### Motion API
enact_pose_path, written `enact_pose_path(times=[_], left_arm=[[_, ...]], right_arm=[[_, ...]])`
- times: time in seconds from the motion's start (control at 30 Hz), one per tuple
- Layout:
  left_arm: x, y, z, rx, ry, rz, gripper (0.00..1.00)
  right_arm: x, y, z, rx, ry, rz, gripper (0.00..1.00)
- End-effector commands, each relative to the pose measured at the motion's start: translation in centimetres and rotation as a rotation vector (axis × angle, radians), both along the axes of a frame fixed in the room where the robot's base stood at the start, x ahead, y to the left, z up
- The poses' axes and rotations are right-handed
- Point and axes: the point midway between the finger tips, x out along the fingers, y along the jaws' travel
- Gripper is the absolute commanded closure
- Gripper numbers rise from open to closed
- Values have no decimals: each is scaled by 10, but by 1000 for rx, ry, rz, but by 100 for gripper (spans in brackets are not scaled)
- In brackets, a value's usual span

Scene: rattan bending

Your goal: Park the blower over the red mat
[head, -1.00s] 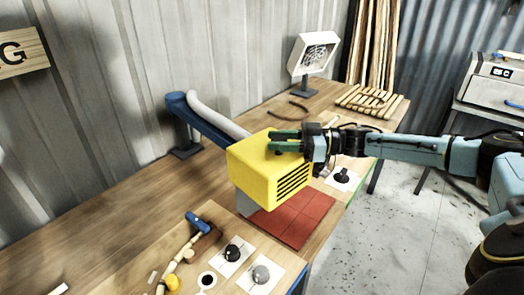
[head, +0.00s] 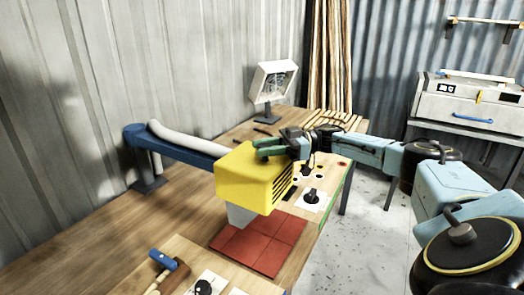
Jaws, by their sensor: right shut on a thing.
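The blower is a yellow box (head: 247,180) with dark vent slots and a pale nozzle (head: 240,214) below. It hangs on a blue swing arm (head: 185,150) from a post at the wall. The red mat (head: 265,246), marked in squares, lies on the bench below it. The blower hides the mat's far left part; the nozzle shows over the mat's far left edge, and I cannot tell the height gap. My right gripper (head: 268,148) is shut on the blower's top, around a green handle. My left gripper is out of view.
A white square fan-like unit (head: 273,82) stands on the bench's far end, near a slatted wooden rack. A blue-headed mallet (head: 163,262) lies in front. A grey machine (head: 470,105) stands far right.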

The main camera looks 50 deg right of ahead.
Motion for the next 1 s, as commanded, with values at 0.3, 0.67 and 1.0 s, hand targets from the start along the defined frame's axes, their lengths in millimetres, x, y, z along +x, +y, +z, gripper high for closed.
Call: enact_pose_path(times=[0.3,0.67,1.0], left_arm=[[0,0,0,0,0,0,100],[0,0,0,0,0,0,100],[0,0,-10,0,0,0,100]], right_arm=[[0,1,-1,1,2,3,63],[0,0,0,1,1,1,44],[-17,-30,-3,-2,1,-5,44]])
